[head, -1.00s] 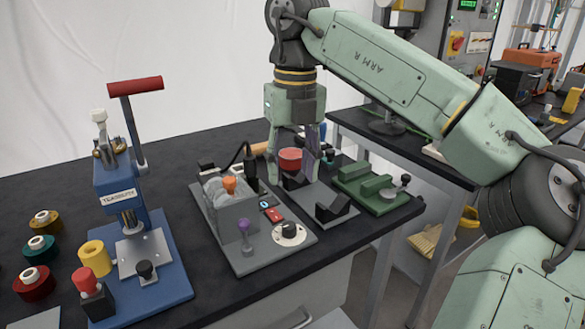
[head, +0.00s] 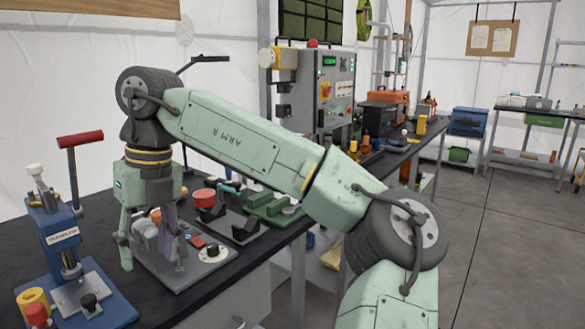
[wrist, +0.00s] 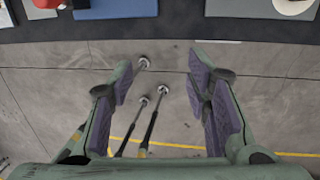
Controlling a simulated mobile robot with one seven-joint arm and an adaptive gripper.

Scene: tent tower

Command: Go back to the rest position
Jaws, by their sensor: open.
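My gripper (head: 148,240) hangs fingers-down at the left in the head view, in front of the grey device panel (head: 195,275) on the black bench. In the wrist view, my gripper (wrist: 162,80) has its two purple-padded fingers spread wide, with nothing between them. Below them is the grey floor (wrist: 250,110), with the bench edge (wrist: 185,32) at the top of that view. A red round part (head: 203,197) sits behind the gripper on the bench, apart from it. My gripper hides part of the grey device.
A blue press (head: 62,245) with a red lever stands left of my gripper. A green fixture (head: 273,208) stands on the bench to the right. A control cabinet (head: 325,90) and a further bench are behind. The floor at right (head: 500,240) is clear.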

